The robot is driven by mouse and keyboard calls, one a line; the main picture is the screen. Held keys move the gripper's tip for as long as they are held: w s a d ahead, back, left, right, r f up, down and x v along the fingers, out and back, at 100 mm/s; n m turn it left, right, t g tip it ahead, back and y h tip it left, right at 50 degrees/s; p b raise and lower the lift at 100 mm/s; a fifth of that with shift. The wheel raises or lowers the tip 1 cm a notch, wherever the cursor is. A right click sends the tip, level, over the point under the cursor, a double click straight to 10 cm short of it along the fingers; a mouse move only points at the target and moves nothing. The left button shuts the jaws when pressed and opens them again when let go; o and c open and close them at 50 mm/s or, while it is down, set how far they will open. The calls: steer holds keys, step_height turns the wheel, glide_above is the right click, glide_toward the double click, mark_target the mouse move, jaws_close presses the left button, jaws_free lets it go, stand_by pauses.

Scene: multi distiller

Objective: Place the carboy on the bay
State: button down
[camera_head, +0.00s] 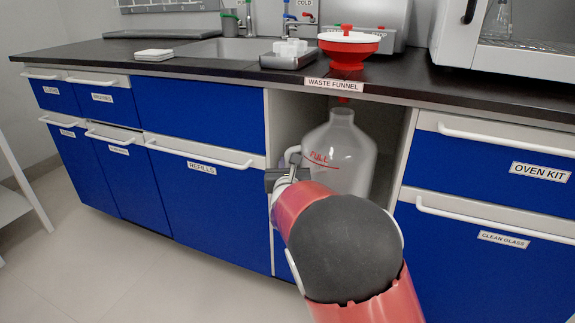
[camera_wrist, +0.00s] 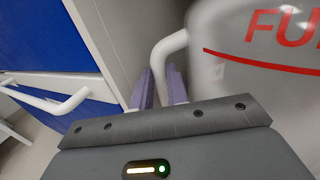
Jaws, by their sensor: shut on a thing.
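The carboy (camera_head: 340,152) is a translucent, pale bottle with a red "FULL" mark and line. It stands upright in the open bay (camera_head: 287,112) below the counter, its neck under the red outlet of the waste funnel. Whether its base rests on the bay floor is hidden by my arm. My gripper (camera_head: 289,172) is at the carboy's left side, shut on its handle. In the wrist view, the purple fingers of my gripper (camera_wrist: 161,88) are on either side of the white handle, and the carboy's wall (camera_wrist: 240,60) fills the right.
The red waste funnel (camera_head: 348,45) sits on the counter (camera_head: 215,67) above the bay. Blue cabinets (camera_head: 207,205) with white bar handles flank the bay on the left, with more drawers (camera_head: 490,170) on the right. The floor (camera_head: 120,270) at the left front is clear.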

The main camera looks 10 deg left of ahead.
steer(key=shift+r, duration=0.15)
steer(key=c, duration=1.8)
jaws_free()
steer(key=shift+f, duration=0.2)
steer(key=o, duration=0.4)
steer(key=shift+o, duration=0.2)
steer(key=shift+s+r, duration=0.1)
